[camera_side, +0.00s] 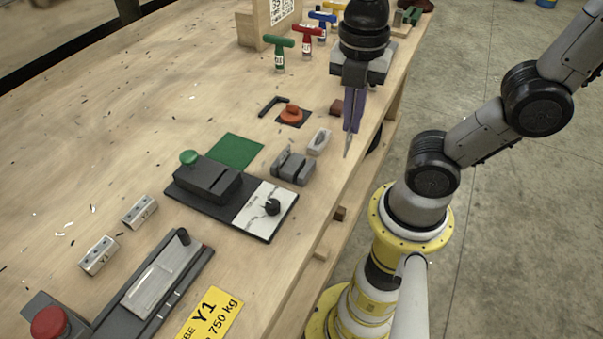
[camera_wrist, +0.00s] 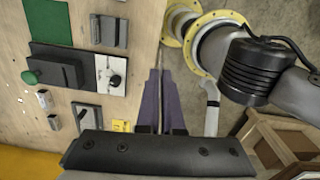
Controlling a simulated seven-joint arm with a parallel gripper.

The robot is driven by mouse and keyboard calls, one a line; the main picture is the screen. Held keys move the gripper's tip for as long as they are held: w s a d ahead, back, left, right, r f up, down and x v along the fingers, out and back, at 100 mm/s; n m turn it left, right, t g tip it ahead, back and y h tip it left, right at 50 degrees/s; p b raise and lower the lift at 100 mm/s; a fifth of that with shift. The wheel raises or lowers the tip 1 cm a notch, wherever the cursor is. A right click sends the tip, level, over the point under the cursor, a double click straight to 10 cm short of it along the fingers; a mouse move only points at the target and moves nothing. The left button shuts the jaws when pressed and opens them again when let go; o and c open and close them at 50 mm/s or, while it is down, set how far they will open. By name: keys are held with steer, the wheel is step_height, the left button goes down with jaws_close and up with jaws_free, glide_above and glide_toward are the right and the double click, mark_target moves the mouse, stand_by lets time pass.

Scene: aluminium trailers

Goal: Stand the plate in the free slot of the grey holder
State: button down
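My gripper (camera_side: 354,108) hangs above the table's right edge, fingers pointing down. Its two purple fingers (camera_wrist: 160,100) are close together. A thin pale grey piece, seen nearly edge-on, sticks out past the fingertips; it appears to be the plate (camera_side: 348,144), held between them and clear of the table. It also shows as a thin sliver in the wrist view (camera_wrist: 162,57). The grey holder (camera_side: 293,167) with upright ribs sits on the table, left of and below the gripper in the side view. It is at the top in the wrist view (camera_wrist: 108,31). Its slots are too small to tell apart.
A small light grey block (camera_side: 320,141) stands beside the holder. An orange round knob (camera_side: 291,114) and coloured T-handles (camera_side: 306,37) stand farther back. A yellow label (camera_side: 212,315) lies in front.

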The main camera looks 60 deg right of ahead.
steer(key=s+d+m, duration=0.1)
steer(key=s+d, duration=0.1)
steer(key=s, duration=0.2)
steer(key=w+f, duration=0.3)
steer(key=w, duration=0.1)
steer(key=w+f, duration=0.2)
steer(key=w, duration=0.2)
steer(key=w+f, duration=0.3)
steer(key=w, duration=0.2)
steer(key=shift+a+f, duration=0.3)
steer(key=shift+a, duration=0.05)
steer(key=shift+w+f, duration=0.2)
steer(key=shift+f, duration=0.85)
steer(key=shift+w+f, duration=0.2)
steer(key=shift+f, duration=0.8)
steer(key=shift+f, duration=0.1)
steer(key=shift+f, duration=0.15)
steer(key=c, duration=1.1)
jaws_free()
steer(key=shift+o, duration=0.2)
